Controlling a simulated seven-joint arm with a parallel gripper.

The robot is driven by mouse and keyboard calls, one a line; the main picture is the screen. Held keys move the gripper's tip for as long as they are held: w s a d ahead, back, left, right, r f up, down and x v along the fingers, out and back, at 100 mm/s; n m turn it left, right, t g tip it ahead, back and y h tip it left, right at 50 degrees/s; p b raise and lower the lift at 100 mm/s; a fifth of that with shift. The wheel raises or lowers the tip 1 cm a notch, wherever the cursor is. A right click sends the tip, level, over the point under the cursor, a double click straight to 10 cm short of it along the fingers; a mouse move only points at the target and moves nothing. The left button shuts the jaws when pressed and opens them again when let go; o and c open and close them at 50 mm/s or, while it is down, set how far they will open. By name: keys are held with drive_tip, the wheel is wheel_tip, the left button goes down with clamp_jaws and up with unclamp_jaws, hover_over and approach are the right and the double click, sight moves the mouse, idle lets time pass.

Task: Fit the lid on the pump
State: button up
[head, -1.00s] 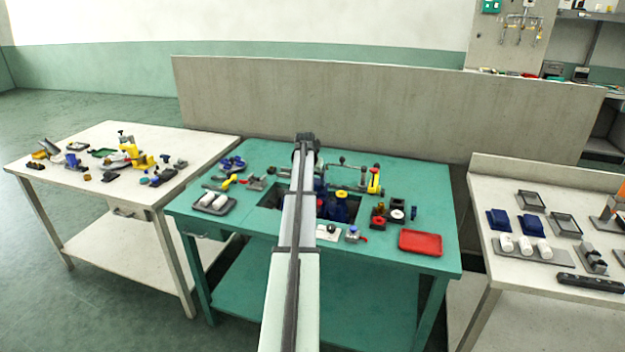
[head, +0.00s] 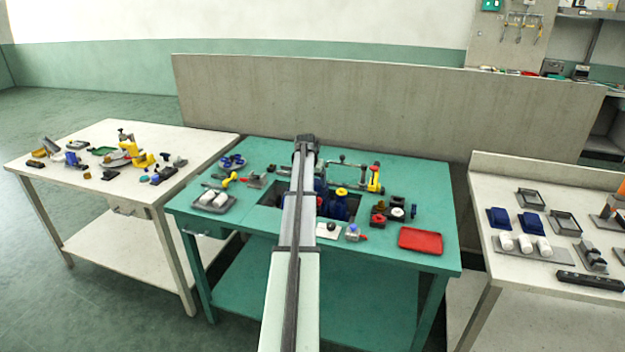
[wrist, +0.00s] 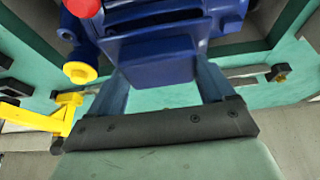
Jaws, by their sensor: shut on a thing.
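The blue pump (head: 338,208) stands in the recess of the green table, just right of my arm, with a yellow cap on top. In the wrist view, blue pump parts (wrist: 82,35) show at the top left, with a red cap and a yellow cap. My gripper (wrist: 160,68) is shut on a blue block-shaped piece, which I take for the lid (wrist: 150,65). The lid lies against or just in front of larger blue ribbed parts; I cannot tell whether they touch. My arm hides the gripper in the head view.
A yellow clamp (wrist: 64,118) and a metal bar (wrist: 245,71) lie close to the fingers. A red tray (head: 422,239) is at the table's front right. A grey panel (head: 350,105) stands behind the table.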

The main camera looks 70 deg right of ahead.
drive_tip(key=shift+f, duration=0.6)
drive_tip(key=o, duration=0.9)
drive_tip(key=shift+v, duration=3.05)
drive_tip(key=v, duration=1.3)
drive_tip(key=shift+a+r, duration=0.2)
drive_tip(key=shift+r, duration=0.15)
